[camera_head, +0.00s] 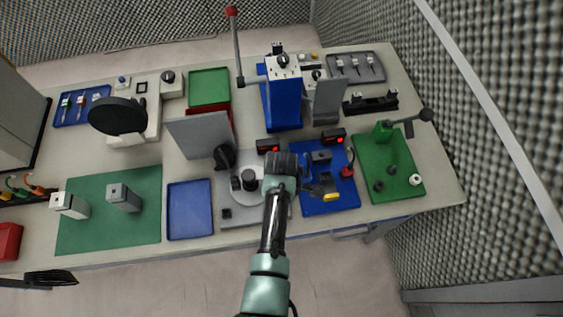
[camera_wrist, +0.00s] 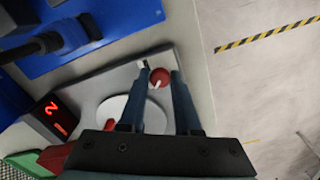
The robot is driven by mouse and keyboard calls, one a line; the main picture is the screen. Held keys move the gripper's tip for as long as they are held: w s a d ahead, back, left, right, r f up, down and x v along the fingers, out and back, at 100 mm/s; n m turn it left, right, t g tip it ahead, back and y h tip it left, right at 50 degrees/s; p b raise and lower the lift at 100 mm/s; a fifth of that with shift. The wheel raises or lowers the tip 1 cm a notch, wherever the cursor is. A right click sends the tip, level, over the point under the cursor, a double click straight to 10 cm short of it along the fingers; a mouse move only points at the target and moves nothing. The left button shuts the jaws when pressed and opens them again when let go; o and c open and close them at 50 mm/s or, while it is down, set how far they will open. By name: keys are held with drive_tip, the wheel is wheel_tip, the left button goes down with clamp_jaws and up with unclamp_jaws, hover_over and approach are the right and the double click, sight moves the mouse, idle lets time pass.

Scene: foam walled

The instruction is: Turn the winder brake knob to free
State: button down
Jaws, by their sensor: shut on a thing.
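The winder is a grey base plate (camera_head: 236,215) with a pale round disc (camera_head: 240,172) and a black post, near the front edge of the bench. In the wrist view its disc (camera_wrist: 128,112) lies behind my fingers. A small red knob (camera_wrist: 160,77) with a white pointer mark sits near the plate's corner. My gripper (camera_wrist: 161,76) is shut on the red knob, one finger on each side. In the head view my gripper (camera_head: 281,166) is over the plate's right part and the knob is hidden. The plate's lettering is not readable.
A red-lit display (camera_wrist: 50,112) stands beside the plate. A blue board (camera_head: 327,205) with black and yellow parts lies close on the right. A blue tray (camera_head: 190,210) lies on the left. Open floor (camera_wrist: 270,85) lies past the bench's front edge.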

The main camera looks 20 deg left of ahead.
idle(0.4)
drive_tip(key=c, duration=0.6)
unclamp_jaws()
wheel_tip(320, 180, up, 13)
drive_tip(key=b, duration=0.1)
idle(0.3)
